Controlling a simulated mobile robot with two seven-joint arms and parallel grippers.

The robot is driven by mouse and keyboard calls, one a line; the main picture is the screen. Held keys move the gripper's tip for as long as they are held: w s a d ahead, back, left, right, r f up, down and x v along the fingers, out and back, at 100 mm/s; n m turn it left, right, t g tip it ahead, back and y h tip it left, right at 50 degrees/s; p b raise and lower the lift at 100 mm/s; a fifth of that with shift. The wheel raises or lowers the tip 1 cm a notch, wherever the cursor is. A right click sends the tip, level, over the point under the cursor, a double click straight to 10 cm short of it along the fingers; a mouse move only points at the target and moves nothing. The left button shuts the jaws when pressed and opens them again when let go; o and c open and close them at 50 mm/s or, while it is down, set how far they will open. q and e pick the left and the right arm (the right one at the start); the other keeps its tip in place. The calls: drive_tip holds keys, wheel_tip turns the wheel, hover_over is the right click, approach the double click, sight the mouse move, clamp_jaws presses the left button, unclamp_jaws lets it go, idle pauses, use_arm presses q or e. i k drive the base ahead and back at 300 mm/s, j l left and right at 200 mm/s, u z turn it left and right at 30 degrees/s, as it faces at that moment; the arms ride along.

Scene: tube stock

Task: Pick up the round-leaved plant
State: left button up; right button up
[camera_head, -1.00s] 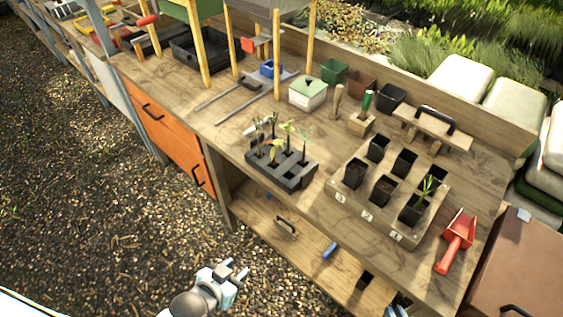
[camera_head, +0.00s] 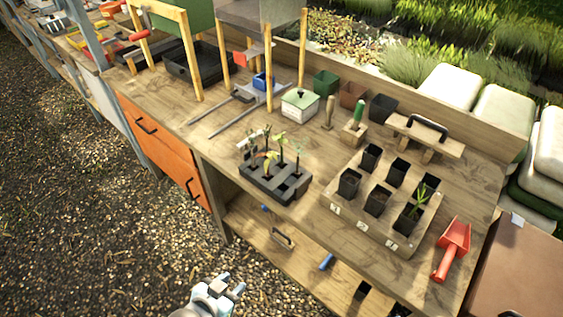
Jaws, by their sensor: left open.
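Several small seedlings stand in a dark cell tray (camera_head: 294,190) near the front edge of the wooden bench. One seedling has yellowish leaves (camera_head: 266,157); the others are greener or greyish. The leaves are too small to tell for sure which plant is round-leaved. My left gripper (camera_head: 232,288) is at the bottom of the head view, below and in front of the bench. It is open and empty, well apart from the tray. My right gripper is not in view.
A wooden rack (camera_head: 343,224) with several black pots stands right of the tray; one pot holds a narrow-leaved plant (camera_head: 420,196). A red scoop (camera_head: 453,248) lies at the right. A white box with a green lid (camera_head: 300,105) stands behind. A lower shelf (camera_head: 290,262) juts below the bench top.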

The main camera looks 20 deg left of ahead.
sight(282, 164)
drive_tip(key=i+j+z, duration=0.15)
drive_tip(key=j+z, duration=0.2)
drive_tip(key=j, duration=0.55)
drive_tip(key=j+z, duration=0.3)
drive_tip(key=j, duration=0.6)
